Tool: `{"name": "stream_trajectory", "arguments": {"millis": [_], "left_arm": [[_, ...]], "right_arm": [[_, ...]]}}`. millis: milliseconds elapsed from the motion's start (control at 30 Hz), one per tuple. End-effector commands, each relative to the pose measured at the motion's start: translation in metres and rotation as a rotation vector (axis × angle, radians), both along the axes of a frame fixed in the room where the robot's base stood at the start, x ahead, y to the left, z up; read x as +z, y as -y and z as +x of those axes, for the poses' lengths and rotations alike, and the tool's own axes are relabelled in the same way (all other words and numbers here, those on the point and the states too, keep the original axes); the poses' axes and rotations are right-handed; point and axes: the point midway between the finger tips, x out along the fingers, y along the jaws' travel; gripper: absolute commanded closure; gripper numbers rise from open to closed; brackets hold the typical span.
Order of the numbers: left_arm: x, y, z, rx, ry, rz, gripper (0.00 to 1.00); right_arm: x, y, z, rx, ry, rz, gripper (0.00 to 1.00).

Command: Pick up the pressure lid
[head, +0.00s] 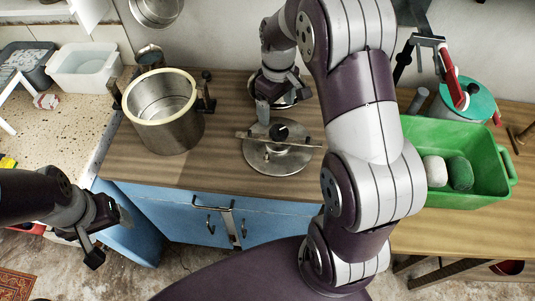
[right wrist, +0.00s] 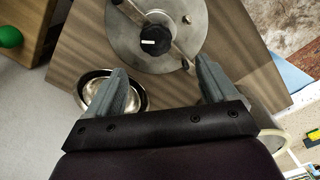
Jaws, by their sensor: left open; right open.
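The pressure lid (head: 268,160) is a round grey metal disc with a black knob and a bar across its top. It lies flat on the wooden counter, right of the open metal pot (head: 170,132) with its cream rim. My right gripper (head: 263,117) is open and empty, just behind the lid and apart from it. In the right wrist view the lid (right wrist: 130,43) with its black knob shows beyond my open fingers (right wrist: 162,72). My left gripper (head: 108,228) is open and empty, low at the left, in front of the blue cabinet, far from the lid.
A small round metal dish (right wrist: 95,88) with a dark rim lies near my right gripper. A green crate (head: 490,155) with a white and a dark green lump stands at the right. A white tub (head: 85,70) is at the back left. Counter in front of the lid is clear.

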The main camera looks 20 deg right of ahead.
Motion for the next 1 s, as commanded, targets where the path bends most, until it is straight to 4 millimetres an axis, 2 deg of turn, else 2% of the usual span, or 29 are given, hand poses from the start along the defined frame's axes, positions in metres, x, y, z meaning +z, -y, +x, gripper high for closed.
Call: {"name": "stream_trajectory", "arguments": {"millis": [200, 433, 600, 733, 900, 933, 1000], "left_arm": [[0.004, 0.0, 0.001, 0.0, 0.002, 0.0, 0.24], [0.006, 0.0, 0.0, 0.0, 0.002, 0.0, 0.24], [0.011, 0.0, 0.0, 0.0, 0.002, 0.0, 0.24], [0.011, 0.0, 0.0, 0.0, 0.001, 0.0, 0.24], [0.011, 0.0, 0.0, 0.0, 0.001, 0.0, 0.24], [0.011, 0.0, 0.0, 0.0, 0.001, 0.0, 0.24], [0.011, 0.0, 0.0, 0.0, 0.001, 0.0, 0.24]], "right_arm": [[-0.046, 0.003, 0.0, 0.008, -0.007, 0.002, 0.15], [-0.076, 0.004, -0.001, 0.006, -0.004, 0.001, 0.15], [-0.108, 0.009, -0.005, 0.007, -0.004, 0.001, 0.15], [-0.121, 0.009, -0.004, 0.007, -0.001, 0.001, 0.15], [-0.121, 0.009, -0.004, 0.006, 0.0, 0.0, 0.15], [-0.121, 0.009, -0.004, 0.006, 0.0, 0.0, 0.18], [-0.121, 0.009, -0.004, 0.006, 0.0, 0.0, 0.41]]}}
